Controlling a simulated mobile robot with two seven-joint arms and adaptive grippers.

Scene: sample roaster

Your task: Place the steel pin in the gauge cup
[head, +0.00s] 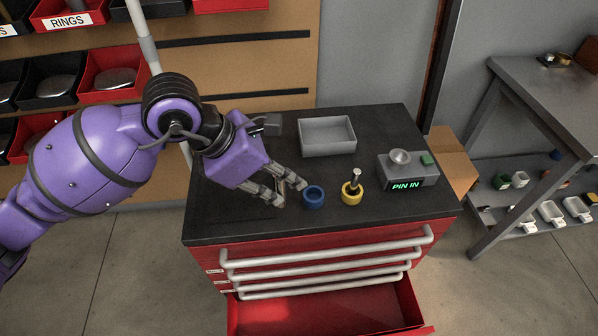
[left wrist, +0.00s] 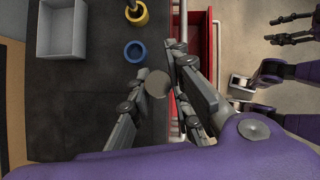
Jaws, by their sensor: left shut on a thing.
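A steel pin (head: 356,177) stands upright in a yellow ring holder (head: 352,197) on the dark cabinet top; its end also shows in the left wrist view (left wrist: 132,5). The gauge (head: 410,174) is a grey box at the right with a round metal cup (head: 400,156) on top and a lit green "PIN IN" display. My left gripper (head: 291,194) is left of an empty blue ring holder (head: 314,199), shut on a round grey thing (left wrist: 157,83) seen between its fingers in the left wrist view. I cannot tell what that is. My right gripper (left wrist: 290,29) is open, away from the cabinet.
A grey open tray (head: 327,137) sits at the back of the cabinet top (head: 240,219). An open red drawer (head: 330,312) juts out at the front below several handles. Bins of parts (head: 110,74) hang at the left. A grey table (head: 545,95) stands at the right.

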